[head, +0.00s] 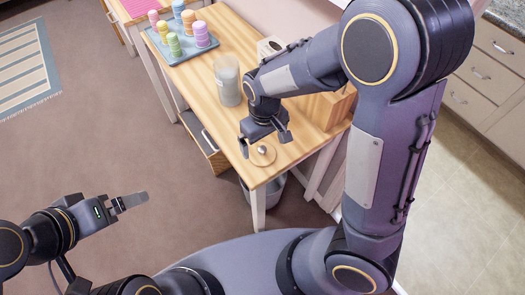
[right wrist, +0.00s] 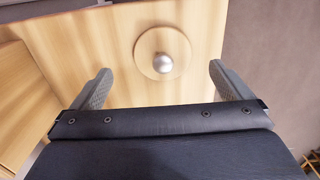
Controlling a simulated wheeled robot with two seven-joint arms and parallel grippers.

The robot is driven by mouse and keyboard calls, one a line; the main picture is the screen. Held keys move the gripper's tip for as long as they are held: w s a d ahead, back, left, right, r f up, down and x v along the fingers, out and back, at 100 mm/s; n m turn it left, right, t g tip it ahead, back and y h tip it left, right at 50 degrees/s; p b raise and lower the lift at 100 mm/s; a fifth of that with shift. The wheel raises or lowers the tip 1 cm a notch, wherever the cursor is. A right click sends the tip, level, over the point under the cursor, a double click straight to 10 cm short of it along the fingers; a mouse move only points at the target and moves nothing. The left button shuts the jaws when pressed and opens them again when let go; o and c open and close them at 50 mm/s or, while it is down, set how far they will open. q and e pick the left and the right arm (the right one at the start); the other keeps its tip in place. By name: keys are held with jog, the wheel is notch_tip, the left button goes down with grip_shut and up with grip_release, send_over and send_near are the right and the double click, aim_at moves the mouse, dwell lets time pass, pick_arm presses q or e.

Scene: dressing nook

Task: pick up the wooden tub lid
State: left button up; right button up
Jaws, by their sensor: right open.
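The wooden tub lid (head: 262,159) is a round light-wood disc with a silver ball knob. It lies flat near the front corner of the wooden table (head: 232,72). In the right wrist view the lid (right wrist: 178,44) is beyond the fingertips, roughly centred between them. My right gripper (head: 265,140) is open and empty just above and behind the lid, with its fingers spread wide in the right wrist view (right wrist: 160,75). My left gripper (head: 130,202) is over the floor at the lower left, far from the table; its finger opening is unclear.
A cloudy jar (head: 228,82) stands on the table behind my right gripper. A blue tray (head: 176,48) with several coloured pieces is at the far end. A wooden box (head: 322,108) is at the right edge. A grey bin (head: 268,188) stands under the table.

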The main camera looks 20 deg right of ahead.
aim_at(262, 148)
jog(key=f, duration=0.4)
jog(key=shift+w+a+f, duration=0.15)
jog(key=shift+a+f, duration=0.05)
jog(key=shift+a, duration=0.05)
jog(key=c, duration=1.1)
